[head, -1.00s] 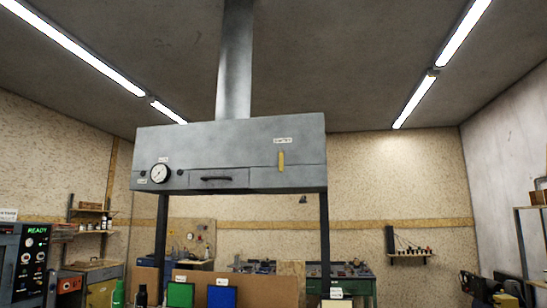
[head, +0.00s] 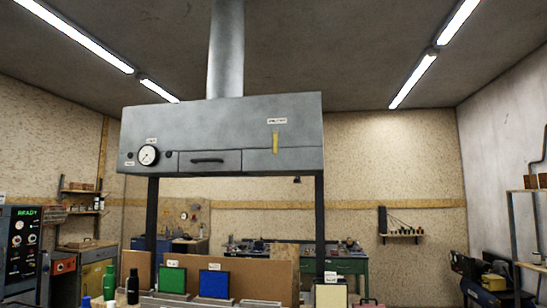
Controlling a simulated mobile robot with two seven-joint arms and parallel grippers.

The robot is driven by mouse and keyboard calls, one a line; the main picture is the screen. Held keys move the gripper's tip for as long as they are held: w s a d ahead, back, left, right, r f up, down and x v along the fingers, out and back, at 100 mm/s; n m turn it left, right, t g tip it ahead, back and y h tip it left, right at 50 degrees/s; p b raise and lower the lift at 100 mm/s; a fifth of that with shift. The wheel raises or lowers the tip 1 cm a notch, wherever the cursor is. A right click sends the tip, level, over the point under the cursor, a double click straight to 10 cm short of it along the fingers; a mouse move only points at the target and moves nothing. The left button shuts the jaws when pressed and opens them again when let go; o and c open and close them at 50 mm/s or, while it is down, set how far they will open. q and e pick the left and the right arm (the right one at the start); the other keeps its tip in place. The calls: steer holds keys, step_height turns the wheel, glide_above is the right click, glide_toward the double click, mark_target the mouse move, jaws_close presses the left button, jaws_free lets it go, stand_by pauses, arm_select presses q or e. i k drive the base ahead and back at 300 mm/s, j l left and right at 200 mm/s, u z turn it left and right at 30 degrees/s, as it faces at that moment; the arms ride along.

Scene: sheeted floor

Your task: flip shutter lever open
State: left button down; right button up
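The shutter lever (head: 275,141) is a small yellow upright bar on the front right of a grey metal hood (head: 220,118). A small white label (head: 277,121), too small to read surely, sits just above it. The hood hangs high on dark posts, with a duct (head: 227,50) rising to the ceiling. A round gauge (head: 148,155) and a drawer-like panel with a dark handle (head: 208,160) are to the left of the lever. Neither of my grippers shows in the head view.
Below the hood stand a green panel (head: 172,280), a blue panel (head: 214,284) and a cream panel (head: 330,295), with bottles (head: 132,287) at their left. A control box reading READY (head: 20,240) is at far left. Shelving (head: 530,215) stands at the right.

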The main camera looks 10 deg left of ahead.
mark_target(275, 131)
steer(key=i+j+z, duration=0.2)
steer(key=i, duration=0.35)
steer(key=i+j+z, duration=0.2)
steer(key=i+j, duration=0.2)
steer(key=i, duration=0.1)
